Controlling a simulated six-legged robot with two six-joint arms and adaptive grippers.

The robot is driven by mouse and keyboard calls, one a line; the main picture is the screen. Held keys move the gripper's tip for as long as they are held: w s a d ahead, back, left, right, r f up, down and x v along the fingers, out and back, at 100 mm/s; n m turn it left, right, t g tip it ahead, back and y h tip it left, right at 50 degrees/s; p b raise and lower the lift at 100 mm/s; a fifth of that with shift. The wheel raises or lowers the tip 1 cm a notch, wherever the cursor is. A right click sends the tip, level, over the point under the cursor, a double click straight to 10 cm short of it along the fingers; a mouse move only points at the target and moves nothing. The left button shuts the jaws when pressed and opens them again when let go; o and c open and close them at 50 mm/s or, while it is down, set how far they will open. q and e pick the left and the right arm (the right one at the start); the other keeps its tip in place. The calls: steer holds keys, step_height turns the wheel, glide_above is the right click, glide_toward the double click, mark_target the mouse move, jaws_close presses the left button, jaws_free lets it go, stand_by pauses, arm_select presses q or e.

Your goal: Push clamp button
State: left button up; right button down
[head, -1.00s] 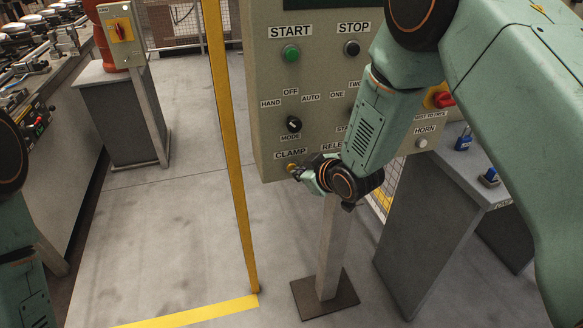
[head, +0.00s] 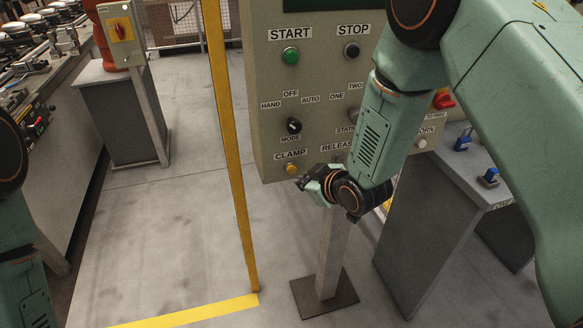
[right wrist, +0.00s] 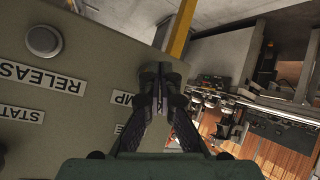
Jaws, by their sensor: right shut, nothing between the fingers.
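The clamp button (head: 292,168) is a small yellow-orange button below the CLAMP label (head: 291,154), at the lower left of the beige control panel (head: 265,110). My right gripper (head: 302,184) is just to the right of and below the button, with a small gap between them in the head view. In the right wrist view the right gripper's fingers (right wrist: 165,95) are together and empty, covering part of the CLAMP label (right wrist: 122,98); the button is hidden there. My left gripper is out of view; only part of my left arm shows at the left edge.
The release button (right wrist: 44,40) is grey and sits beside the RELEASE label. The mode knob (head: 293,125) is above the clamp button. A yellow post (head: 232,150) stands left of the panel. A grey cabinet (head: 430,220) with blue padlocks stands at right.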

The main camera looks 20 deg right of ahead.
steer(key=shift+s+p, duration=0.4)
steer(key=shift+s, duration=1.95)
steer(key=shift+d, duration=0.1)
steer(key=s+d+f+m+g+h+b, duration=0.1)
steer(key=s+f+m+g+b, duration=0.1)
steer(key=s+f, duration=0.6)
steer(key=s+d+f+m+g+h+b, duration=0.1)
steer(key=s+d+f+m+g+b, duration=0.1)
steer(key=s+f, duration=0.6)
steer(key=s+d+f+m+g+h+b, duration=0.1)
steer(key=s+f+g+b, duration=0.4)
steer(key=s, duration=1.4)
step_height(320, 180, down, 3)
steer(key=d+m+g, duration=0.1)
steer(key=m, duration=0.1)
steer(key=shift+m+g, duration=0.3)
steer(key=shift+m, duration=0.1)
steer(key=shift+s, duration=0.15)
